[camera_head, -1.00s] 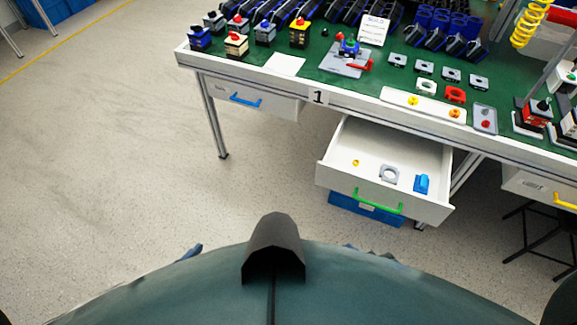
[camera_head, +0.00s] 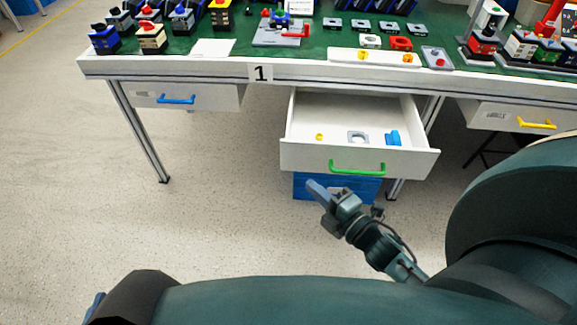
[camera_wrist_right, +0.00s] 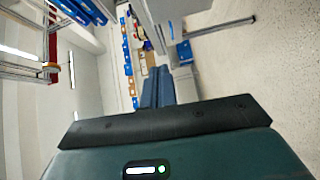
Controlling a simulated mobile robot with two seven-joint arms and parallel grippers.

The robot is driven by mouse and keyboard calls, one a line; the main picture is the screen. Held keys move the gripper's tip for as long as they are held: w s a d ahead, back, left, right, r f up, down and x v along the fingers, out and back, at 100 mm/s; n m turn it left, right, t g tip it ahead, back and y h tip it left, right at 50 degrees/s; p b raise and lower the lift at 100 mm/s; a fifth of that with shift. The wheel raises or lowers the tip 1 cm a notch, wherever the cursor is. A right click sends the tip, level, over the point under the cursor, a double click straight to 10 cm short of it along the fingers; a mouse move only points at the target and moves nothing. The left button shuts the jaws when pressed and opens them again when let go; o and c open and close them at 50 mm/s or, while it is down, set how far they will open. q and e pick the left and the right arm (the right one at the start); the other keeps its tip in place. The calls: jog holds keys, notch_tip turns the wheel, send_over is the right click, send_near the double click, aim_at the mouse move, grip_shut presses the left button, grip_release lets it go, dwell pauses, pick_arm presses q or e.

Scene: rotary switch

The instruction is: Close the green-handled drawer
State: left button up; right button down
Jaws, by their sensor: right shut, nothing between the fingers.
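The drawer with the green handle (camera_head: 357,168) is pulled out from under the workbench. Its white front panel (camera_head: 300,158) faces me. Inside lie a small yellow piece (camera_head: 319,137), a grey square part with a round hole (camera_head: 358,137) and a blue part (camera_head: 393,138). My right gripper (camera_head: 313,188) is shut and empty, in front of and below the drawer front, left of the handle and apart from it in the picture. Its blue-grey fingers (camera_wrist_right: 166,88) are together in the right wrist view. Only a sliver of my left gripper (camera_head: 95,304) seems to show at the lower left.
A blue box (camera_head: 305,188) stands under the open drawer. A blue-handled drawer (camera_head: 176,99) at left and a yellow-handled drawer (camera_head: 536,124) at right are shut. The green bench top (camera_head: 345,44) carries several switch parts. The floor left of the open drawer is clear.

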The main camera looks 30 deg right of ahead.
aim_at(289, 151)
jog(key=shift+n, duration=0.3)
jog(key=x, duration=0.4)
jog(key=d+x, duration=0.1)
jog(key=x, duration=0.3)
jog(key=d+b+x, duration=0.1)
jog(key=x, duration=0.3)
jog(key=shift+w, duration=0.4)
jog(key=shift+w+d+r, duration=0.1)
jog(key=shift+w+d, duration=0.1)
jog(key=shift+w, duration=0.2)
